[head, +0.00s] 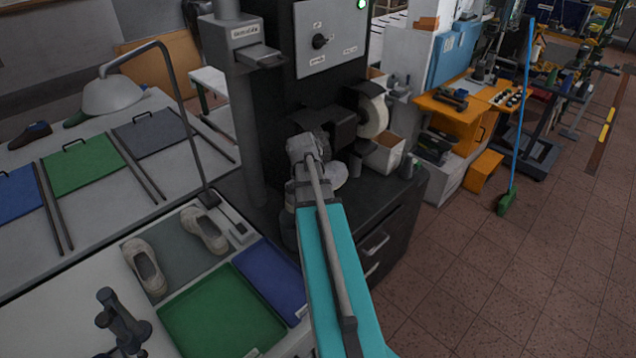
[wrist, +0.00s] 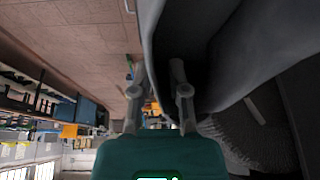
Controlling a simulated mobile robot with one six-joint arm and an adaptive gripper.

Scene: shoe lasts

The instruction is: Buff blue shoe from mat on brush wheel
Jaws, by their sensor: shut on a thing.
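My gripper (wrist: 157,85) is shut on the wall of a large grey-looking shoe (wrist: 149,35), with one finger outside and one inside the dark opening. Its blue colour does not show clearly in this light. In the head view my arm reaches to the finishing machine, and the gripper and shoe are largely hidden there. The pale brush wheel (head: 374,112) is on the machine's right side. Whether the shoe touches any wheel cannot be told. The blue mat (head: 268,278) on the near bench is empty.
A pair of white shoes (head: 145,268) stands on a grey mat beside the empty green mat (head: 222,315). The dark machine (head: 325,85) has a drawer cabinet (head: 385,235) below. Open tiled floor lies to the right.

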